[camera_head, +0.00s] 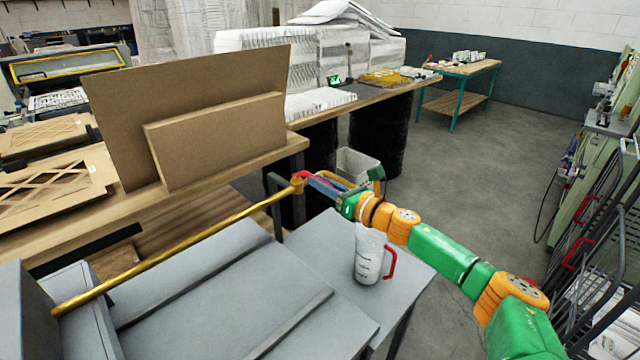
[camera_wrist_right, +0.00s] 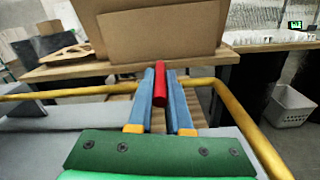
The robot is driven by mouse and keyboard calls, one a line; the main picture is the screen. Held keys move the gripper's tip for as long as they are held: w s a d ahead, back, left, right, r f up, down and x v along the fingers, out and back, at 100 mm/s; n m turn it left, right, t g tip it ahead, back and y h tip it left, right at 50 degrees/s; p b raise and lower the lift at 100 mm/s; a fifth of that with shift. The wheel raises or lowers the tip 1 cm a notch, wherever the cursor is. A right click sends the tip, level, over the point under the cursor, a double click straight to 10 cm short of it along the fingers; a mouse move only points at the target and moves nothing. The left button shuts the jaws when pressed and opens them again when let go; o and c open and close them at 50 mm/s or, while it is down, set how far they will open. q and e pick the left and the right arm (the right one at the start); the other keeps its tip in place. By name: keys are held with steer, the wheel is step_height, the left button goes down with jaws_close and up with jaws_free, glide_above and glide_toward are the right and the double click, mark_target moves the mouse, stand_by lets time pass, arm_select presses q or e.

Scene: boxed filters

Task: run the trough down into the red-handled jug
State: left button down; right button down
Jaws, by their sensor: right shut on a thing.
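The jug (camera_head: 370,238) is pale, with dark marks and a red handle (camera_head: 390,263). It stands upright on the right end of a grey surface (camera_head: 400,275). Long grey panels (camera_head: 190,295) fill the foreground; I cannot tell which part is the trough, or see any liquid. My left gripper is out of view.
A wooden bench (camera_head: 60,238) behind holds a brown board (camera_head: 200,85) and a brown box (camera_head: 215,140). A white bin (camera_head: 357,165) stands on the floor beyond my right gripper. Racks line the right wall. The middle floor is clear.

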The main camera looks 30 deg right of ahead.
steer(key=c, duration=0.8)
jaws_free()
steer(key=shift+w, duration=0.1)
steer(key=shift+c, duration=0.2)
steer(key=shift+s+d+f+b, duration=0.1)
steer(key=shift+s+f+b, duration=0.1)
steer(key=shift+s+b, duration=0.15)
steer(key=b+v, duration=0.4)
steer(key=v, duration=0.2)
steer(key=shift+s+r, duration=0.15)
